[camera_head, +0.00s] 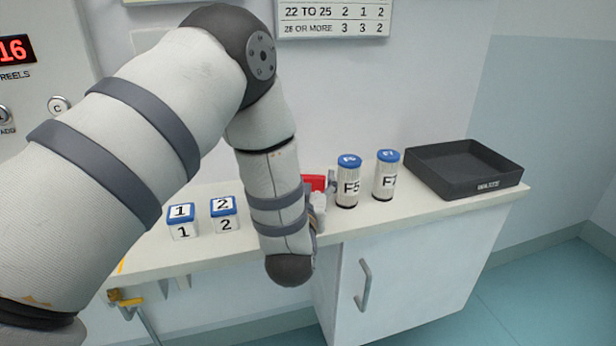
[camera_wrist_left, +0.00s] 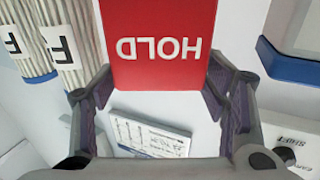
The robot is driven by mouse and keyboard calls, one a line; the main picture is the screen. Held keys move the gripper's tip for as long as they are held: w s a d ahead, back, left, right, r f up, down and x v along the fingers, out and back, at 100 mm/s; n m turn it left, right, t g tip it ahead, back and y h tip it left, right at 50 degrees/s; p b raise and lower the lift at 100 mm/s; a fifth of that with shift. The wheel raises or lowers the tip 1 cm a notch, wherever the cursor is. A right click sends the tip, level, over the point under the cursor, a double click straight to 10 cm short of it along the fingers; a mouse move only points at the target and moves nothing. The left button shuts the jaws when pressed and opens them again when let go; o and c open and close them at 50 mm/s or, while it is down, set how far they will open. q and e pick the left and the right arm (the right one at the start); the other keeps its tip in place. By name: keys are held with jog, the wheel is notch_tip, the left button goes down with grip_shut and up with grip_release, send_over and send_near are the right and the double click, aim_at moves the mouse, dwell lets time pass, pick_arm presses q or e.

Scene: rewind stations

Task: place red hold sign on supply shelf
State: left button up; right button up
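The red hold sign (camera_head: 315,182) is on the counter, partly hidden behind my left forearm in the head view. In the left wrist view the sign (camera_wrist_left: 160,45) shows upside down with white HOLD lettering. My left gripper (camera_head: 324,187) is at the sign, mostly hidden by my arm in the head view. In the wrist view its fingers are spread wide, one at each side of the sign's near edge; I cannot tell whether they touch it. The supply shelf is not clearly identifiable. My right gripper is out of view.
Blue-capped reels marked F (camera_head: 348,184) (camera_head: 386,176) stand close right of the gripper. A black tray (camera_head: 462,168) sits at the counter's right end. Boxes 1 (camera_head: 182,221) and 2 (camera_head: 224,213) are on the left. A cabinet with a handle (camera_head: 364,284) is below.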

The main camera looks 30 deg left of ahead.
pick_arm(q)
jog(key=shift+r, duration=0.2)
jog(key=v, duration=1.2)
jog(key=shift+p, duration=0.45)
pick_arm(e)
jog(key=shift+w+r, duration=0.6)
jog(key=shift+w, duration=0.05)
